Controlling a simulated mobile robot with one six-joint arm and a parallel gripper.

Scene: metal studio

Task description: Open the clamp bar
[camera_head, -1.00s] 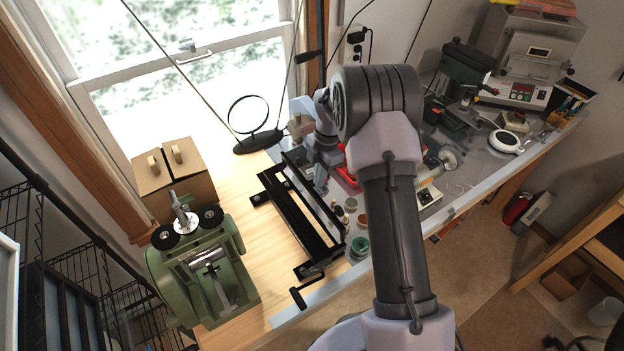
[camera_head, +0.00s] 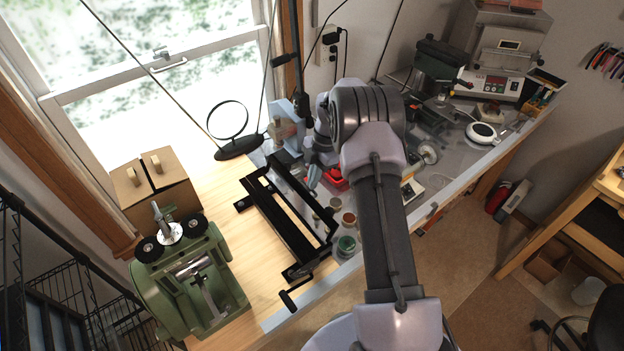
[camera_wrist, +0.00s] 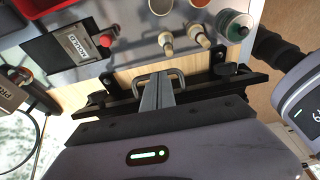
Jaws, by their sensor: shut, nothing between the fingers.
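A black metal brake (camera_head: 262,200) with a long frame lies on the bench; the clamp bar (camera_head: 301,196) seems to be its long black bar on the right side. In the wrist view the black bar (camera_wrist: 230,88) runs across behind my fingers. Whether the fingers touch the handle or bar I cannot tell.
A green machine (camera_head: 188,280) and a cardboard box (camera_head: 150,190) stand at left. A ring stand (camera_head: 238,148) is behind. Bare wood lies left of the brake.

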